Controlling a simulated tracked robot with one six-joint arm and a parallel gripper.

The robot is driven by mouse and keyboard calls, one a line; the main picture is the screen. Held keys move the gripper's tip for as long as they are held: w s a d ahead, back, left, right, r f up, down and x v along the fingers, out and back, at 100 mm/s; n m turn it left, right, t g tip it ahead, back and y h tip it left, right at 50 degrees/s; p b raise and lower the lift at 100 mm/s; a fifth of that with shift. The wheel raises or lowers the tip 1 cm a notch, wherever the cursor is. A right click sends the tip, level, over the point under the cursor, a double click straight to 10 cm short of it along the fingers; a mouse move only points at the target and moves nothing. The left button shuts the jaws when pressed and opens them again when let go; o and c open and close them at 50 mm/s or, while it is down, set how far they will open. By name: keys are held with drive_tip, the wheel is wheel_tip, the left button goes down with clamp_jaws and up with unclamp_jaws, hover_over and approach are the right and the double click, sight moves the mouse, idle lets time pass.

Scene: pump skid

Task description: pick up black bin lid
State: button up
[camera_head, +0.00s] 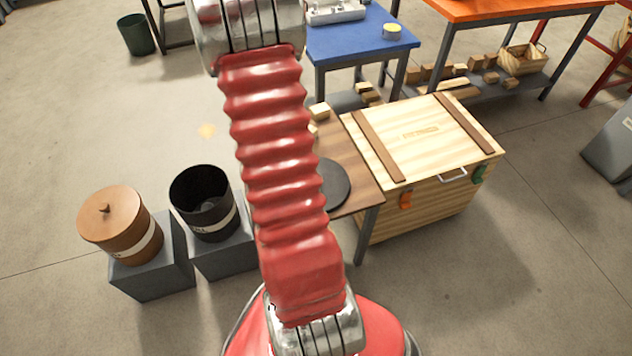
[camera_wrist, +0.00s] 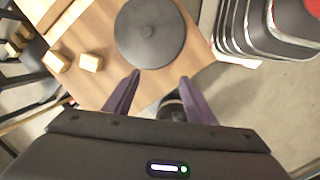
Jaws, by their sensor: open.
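The open black bin (camera_head: 203,200) stands on a grey block, left of my arm in the head view.
A brown bin with its lid on (camera_head: 120,225) stands left of the black bin. A wooden crate (camera_head: 425,150) stands right of the brown table. Small wooden blocks (camera_wrist: 90,62) lie on the table beside the lid. A blue table (camera_head: 355,40) stands behind.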

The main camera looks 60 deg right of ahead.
drive_tip(key=s+d+f+g+y, duration=0.1)
drive_tip(key=s+d+f, duration=0.5)
drive_tip(key=d+f, duration=0.1)
drive_tip(key=shift+s+f, duration=0.15)
drive_tip(key=shift+f, duration=0.55)
drive_tip(key=shift+x, duration=4.3)
drive_tip(key=shift+x, duration=2.55)
drive_tip(key=shift+c, duration=0.4)
clamp_jaws()
